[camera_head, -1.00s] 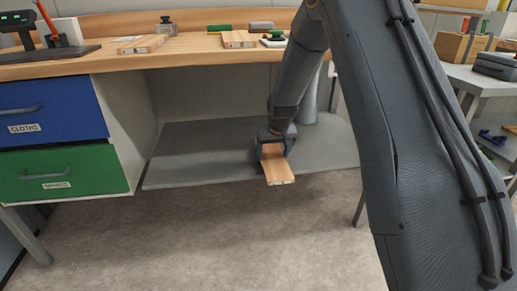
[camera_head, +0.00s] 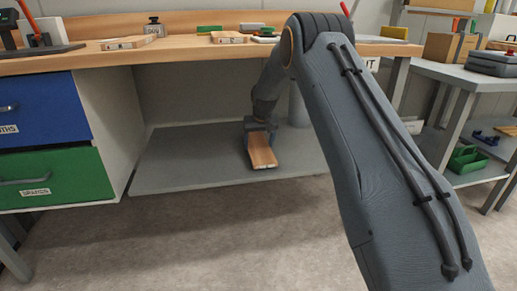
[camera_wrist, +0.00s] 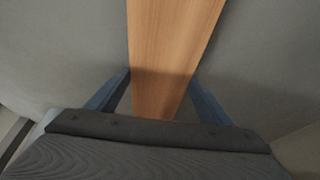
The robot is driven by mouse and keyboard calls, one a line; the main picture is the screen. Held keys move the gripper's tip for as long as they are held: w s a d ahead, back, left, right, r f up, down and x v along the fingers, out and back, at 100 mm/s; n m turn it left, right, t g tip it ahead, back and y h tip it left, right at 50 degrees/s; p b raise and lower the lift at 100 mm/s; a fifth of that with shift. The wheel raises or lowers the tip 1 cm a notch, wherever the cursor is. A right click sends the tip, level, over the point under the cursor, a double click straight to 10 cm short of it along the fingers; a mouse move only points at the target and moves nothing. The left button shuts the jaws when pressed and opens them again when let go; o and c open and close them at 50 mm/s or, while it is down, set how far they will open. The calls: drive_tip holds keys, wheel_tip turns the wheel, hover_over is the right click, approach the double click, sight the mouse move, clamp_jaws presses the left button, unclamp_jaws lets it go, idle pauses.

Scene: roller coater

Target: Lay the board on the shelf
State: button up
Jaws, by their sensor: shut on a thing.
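A small wooden board (camera_head: 262,153) is held in my gripper (camera_head: 261,143) over the grey lower shelf (camera_head: 180,174) of the workbench. In the wrist view the board (camera_wrist: 172,50) runs away from between the two fingers, and my gripper (camera_wrist: 165,98) is shut on its sides. The shelf (camera_wrist: 60,50) lies beneath it on both sides. The board's near end is close to the shelf's front edge. I cannot tell whether the board touches the shelf or hangs just above it.
The wooden bench top (camera_head: 180,54) is above the shelf, with other boards (camera_head: 130,42) on it. A drawer unit with a green drawer (camera_head: 50,178) bounds the shelf on the left. A grey cylinder (camera_head: 298,105) stands behind my gripper. The left part of the shelf is clear.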

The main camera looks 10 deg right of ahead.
drive_tip(key=shift+f, duration=0.65)
drive_tip(key=shift+f, duration=0.1)
drive_tip(key=o, duration=1.4)
